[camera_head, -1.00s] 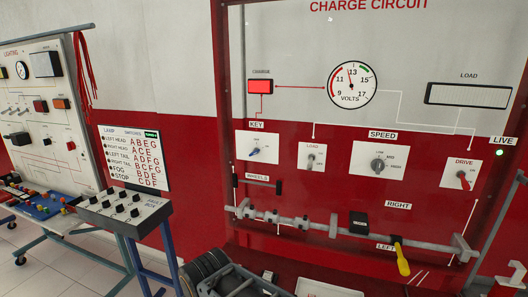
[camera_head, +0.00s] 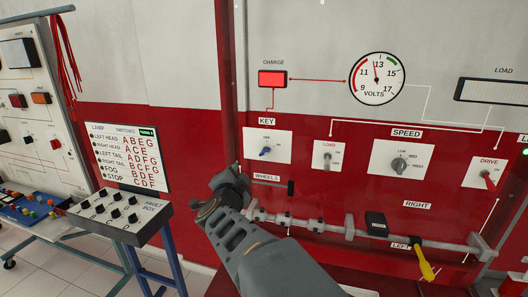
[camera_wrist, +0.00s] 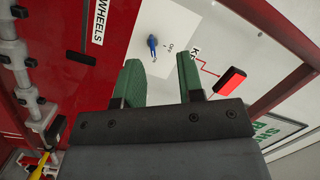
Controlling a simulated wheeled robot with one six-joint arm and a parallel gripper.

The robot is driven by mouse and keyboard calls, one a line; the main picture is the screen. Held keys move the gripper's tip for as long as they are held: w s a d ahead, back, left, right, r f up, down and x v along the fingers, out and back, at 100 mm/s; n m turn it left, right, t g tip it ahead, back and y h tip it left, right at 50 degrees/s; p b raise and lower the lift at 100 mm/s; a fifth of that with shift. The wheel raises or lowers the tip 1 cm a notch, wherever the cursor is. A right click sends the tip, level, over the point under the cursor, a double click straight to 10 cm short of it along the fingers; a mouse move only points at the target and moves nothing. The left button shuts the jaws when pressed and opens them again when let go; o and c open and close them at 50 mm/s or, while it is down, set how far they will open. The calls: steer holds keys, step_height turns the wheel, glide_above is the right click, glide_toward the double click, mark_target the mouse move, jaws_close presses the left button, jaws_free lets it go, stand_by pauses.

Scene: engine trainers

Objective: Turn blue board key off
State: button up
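The blue key knob (camera_head: 265,151) sits on a white plate (camera_head: 281,137) under the KEY label on the charge circuit board. It also shows in the wrist view (camera_wrist: 152,46), beyond the fingertips and clear of them. My gripper (camera_head: 237,169) is just left of and below the key plate in the head view. Its two green fingers (camera_wrist: 160,68) stand apart in the wrist view with nothing between them. The red CHARGE lamp (camera_head: 272,79) looks lit, and the VOLTS needle stands near 13.
The load switch (camera_head: 328,156), speed knob (camera_head: 399,164) and red drive switch (camera_head: 487,180) are to the right of the key. A black bar (camera_head: 276,184) by WHEELS and a metal shaft (camera_head: 330,228) lie below. A fault box (camera_head: 121,212) stands at lower left.

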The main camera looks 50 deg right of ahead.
mark_target(263, 154)
steer(key=w+d+m+g, duration=0.1)
steer(key=d, duration=0.4)
steer(key=w+d+m+h+p, duration=0.1)
steer(key=d, duration=0.4)
steer(key=w+d+m+g+h, duration=0.1)
steer(key=d, duration=0.4)
steer(key=shift+w+r+g, duration=0.3)
steer(key=shift+w+r, duration=0.05)
steer(key=shift+w, duration=0.05)
steer(key=shift+c, duration=0.2)
steer(key=c, duration=0.6)
